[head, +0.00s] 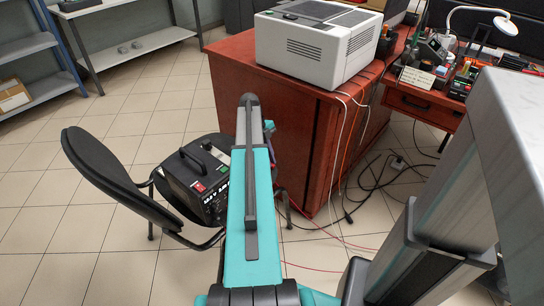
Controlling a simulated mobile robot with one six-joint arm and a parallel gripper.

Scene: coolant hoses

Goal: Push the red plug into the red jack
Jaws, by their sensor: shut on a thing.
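I cannot make out the red plug or the red jack. My teal arm link (250,215) stands upright across the middle of the head view and covers what is behind it. My gripper does not show; the far end of the arm is hidden behind this link. A black box-shaped device (185,178) with a handle, a red switch and white lettering rests on the seat of a black chair, left of my arm. Its right side is partly covered by the arm. Thin red lines (312,268) show low down, right of the arm; their ends are hidden.
The black chair (105,170) stands left of my arm. A red-brown cabinet (300,125) carries a white printer (315,45). A workbench (425,101) with tools and a lamp is at the right. Dark cables (375,178) lie on the floor. Tiled floor (60,255) is clear at lower left.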

